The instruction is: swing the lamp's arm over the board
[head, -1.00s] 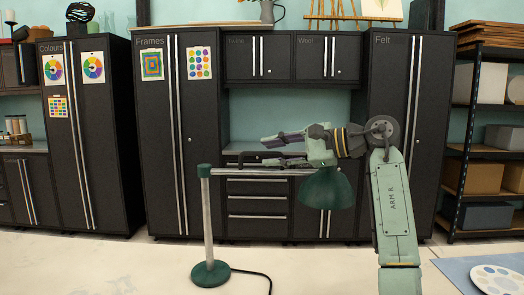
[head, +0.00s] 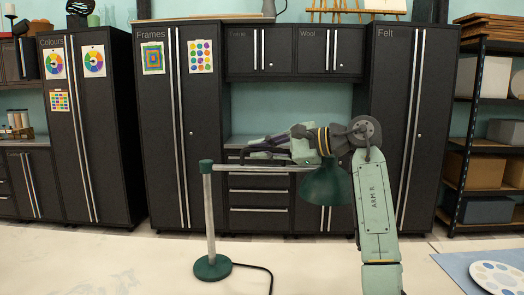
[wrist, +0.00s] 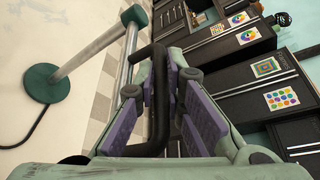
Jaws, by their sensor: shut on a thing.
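The lamp has a round green base (head: 212,267), a pale upright post (head: 209,215), a thin level arm (head: 235,168) reaching right, and a dark green shade (head: 325,187) at its end. My gripper (head: 258,150) is at the lamp's arm, left of the shade. In the wrist view my gripper (wrist: 160,100) has its purple pads shut on a black bar-like handle (wrist: 160,75) along the lamp's arm. The base (wrist: 45,83) and post (wrist: 90,48) also show there.
A black cord (head: 262,274) runs from the lamp's base. Dark cabinets (head: 185,130) line the back wall. The pale surface left of the lamp is clear.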

